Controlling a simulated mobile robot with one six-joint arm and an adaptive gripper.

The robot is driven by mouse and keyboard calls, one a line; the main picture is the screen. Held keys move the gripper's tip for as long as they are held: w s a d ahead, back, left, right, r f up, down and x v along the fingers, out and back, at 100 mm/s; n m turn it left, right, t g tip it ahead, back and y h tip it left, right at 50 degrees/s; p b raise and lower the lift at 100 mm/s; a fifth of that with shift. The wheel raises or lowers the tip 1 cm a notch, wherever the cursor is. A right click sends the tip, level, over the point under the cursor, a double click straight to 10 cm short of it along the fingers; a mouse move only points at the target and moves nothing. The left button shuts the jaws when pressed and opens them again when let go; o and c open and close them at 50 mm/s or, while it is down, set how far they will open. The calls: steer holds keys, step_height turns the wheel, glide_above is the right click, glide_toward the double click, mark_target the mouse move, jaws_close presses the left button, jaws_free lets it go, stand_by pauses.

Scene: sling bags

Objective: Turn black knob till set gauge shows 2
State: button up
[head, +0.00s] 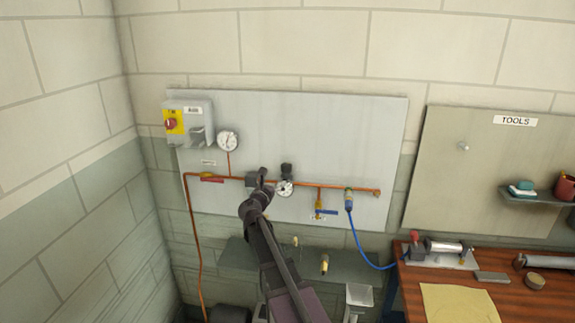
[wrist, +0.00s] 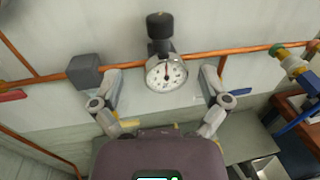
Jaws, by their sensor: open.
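The black knob (wrist: 159,25) sits on top of a regulator on the copper pipe, and it also shows in the head view (head: 287,169). The set gauge (wrist: 166,73) is a white round dial just below the knob; in the head view it is small (head: 285,188). In the head view my arm reaches up to the pipe just left of the regulator.
A second gauge (head: 228,141) and a switch box (head: 188,122) are up left on the panel. A grey block (wrist: 85,72) is on the pipe left of the gauge. A blue-handled valve (head: 320,209) and a blue hose (head: 358,235) are right. A workbench (head: 408,290) stands at right.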

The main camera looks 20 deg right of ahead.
mark_target(285, 168)
steer(key=shift+w+d, duration=0.1)
steer(key=shift+w, duration=0.05)
steer(key=x, duration=1.3)
steer(key=shift+w+d+f, duration=0.1)
steer(key=shift+w+d, duration=0.1)
steer(key=c, duration=1.1)
steer(key=shift+d, duration=0.2)
steer(key=shift+c, duration=0.2)
steer(key=shift+a, duration=0.15)
